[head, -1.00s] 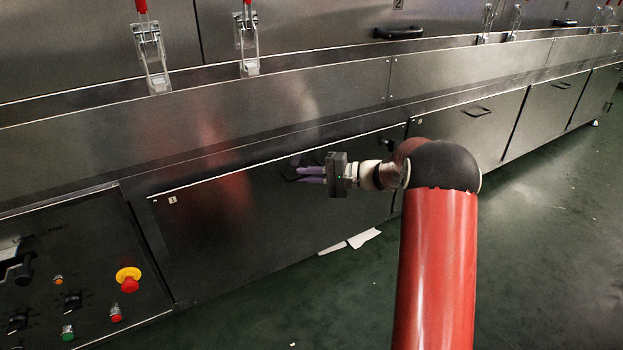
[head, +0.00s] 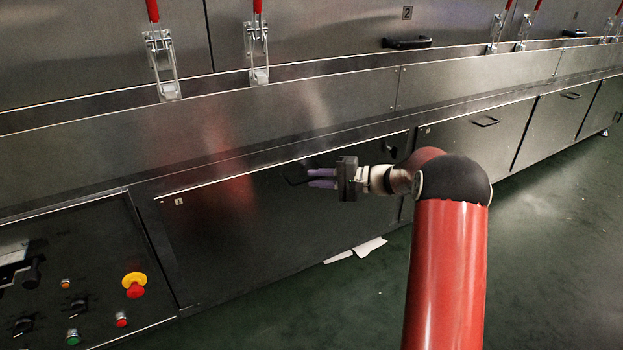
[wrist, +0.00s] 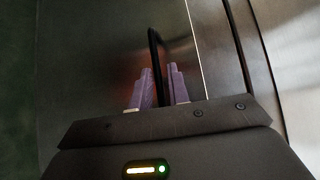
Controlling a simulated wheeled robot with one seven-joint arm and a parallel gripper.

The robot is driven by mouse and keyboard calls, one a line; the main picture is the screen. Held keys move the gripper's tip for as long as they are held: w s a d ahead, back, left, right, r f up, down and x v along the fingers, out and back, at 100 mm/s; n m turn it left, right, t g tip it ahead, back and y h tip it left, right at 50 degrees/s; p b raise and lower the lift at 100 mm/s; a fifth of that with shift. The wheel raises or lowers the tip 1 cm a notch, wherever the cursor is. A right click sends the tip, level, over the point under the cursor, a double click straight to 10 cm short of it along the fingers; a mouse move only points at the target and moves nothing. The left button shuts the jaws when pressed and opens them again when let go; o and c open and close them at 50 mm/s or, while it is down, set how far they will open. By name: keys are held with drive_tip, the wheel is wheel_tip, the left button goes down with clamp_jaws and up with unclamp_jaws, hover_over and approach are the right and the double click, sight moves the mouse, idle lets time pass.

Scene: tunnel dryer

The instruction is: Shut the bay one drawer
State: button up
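The bay one drawer (head: 240,235) is the dark metal front marked 1, low in the machine, left of the bay two front. A bright line runs along its top edge; I cannot tell how far it stands out. Its black bar handle (head: 291,180) sits near the top edge, partly hidden by my gripper. My gripper (head: 314,178) reaches it from the right with purple fingers close together. In the wrist view, the handle (wrist: 154,50) runs between the two fingers (wrist: 161,85), which lie close on both sides of it, so my gripper looks shut on it.
A control panel (head: 65,235) with a red emergency stop (head: 134,286) is at the left. The bay two front (head: 470,145) is to the right. Clamps with red levers (head: 257,50) line the upper ledge. White scraps (head: 370,246) lie on the green floor, which is mostly clear.

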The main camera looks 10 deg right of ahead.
drive_tip(key=v, duration=0.5)
drive_tip(key=shift+s+d, duration=0.2)
drive_tip(key=shift+d, duration=0.1)
drive_tip(key=s+a+r+n+g+h+p, duration=0.25)
drive_tip(key=s+a+r, duration=0.25)
drive_tip(key=s, duration=0.3)
drive_tip(key=s+a+r+n+g+h+p, duration=0.15)
drive_tip(key=s+a+r+h+p, duration=0.3)
drive_tip(key=s, duration=0.45)
drive_tip(key=s+d+r+n+t+h+p, duration=0.1)
drive_tip(key=s+r+h+p, duration=0.1)
drive_tip(key=s, duration=0.9)
drive_tip(key=s+d+r+n+t+h+p, duration=0.1)
drive_tip(key=s+r+h, duration=0.3)
drive_tip(key=s, duration=0.7)
drive_tip(key=shift+d+r+n+h+p, duration=0.45)
drive_tip(key=shift+d+h+p, duration=0.2)
drive_tip(key=shift+d+h, duration=0.2)
drive_tip(key=shift+o, duration=0.2)
